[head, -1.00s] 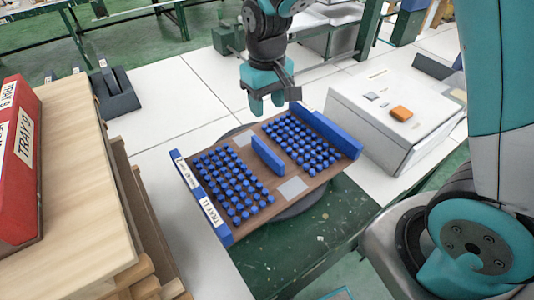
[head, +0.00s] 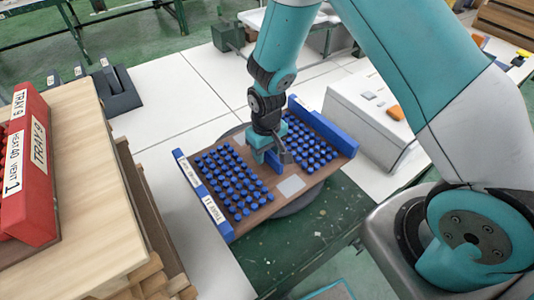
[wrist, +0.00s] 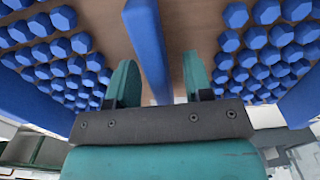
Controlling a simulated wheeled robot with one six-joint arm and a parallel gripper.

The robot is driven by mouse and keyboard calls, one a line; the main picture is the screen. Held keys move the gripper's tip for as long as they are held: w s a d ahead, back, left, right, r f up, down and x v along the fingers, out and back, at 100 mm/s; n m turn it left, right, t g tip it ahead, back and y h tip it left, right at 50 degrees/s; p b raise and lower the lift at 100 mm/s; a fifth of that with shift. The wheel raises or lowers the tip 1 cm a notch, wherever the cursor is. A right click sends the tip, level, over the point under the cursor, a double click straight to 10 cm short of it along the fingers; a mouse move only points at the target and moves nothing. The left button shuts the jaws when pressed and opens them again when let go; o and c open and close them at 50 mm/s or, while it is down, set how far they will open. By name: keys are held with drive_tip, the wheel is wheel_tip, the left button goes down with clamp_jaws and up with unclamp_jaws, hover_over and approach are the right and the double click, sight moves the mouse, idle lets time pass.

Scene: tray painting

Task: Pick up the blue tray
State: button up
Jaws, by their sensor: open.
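The blue tray (head: 262,205) lies on a dark round support on the table. It has a brown base, blue end walls, several rows of blue pegs on both halves and a blue upright bar across its middle. My gripper (head: 268,158) is low over the tray's middle. In the wrist view my gripper (wrist: 160,80) is open, with one teal finger on each side of the blue middle bar (wrist: 150,45). Gaps show between the fingers and the bar. In the head view my gripper hides most of the bar.
A red tray (head: 30,180) sits on a wooden stack (head: 85,190) at the left. A light grey box with an orange button (head: 396,112) stands at the right of the blue tray. A dark grey holder (head: 116,95) stands at the back left.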

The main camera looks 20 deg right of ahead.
drive_tip(key=shift+f, duration=0.5)
clamp_jaws()
drive_tip(key=shift+r, duration=0.1)
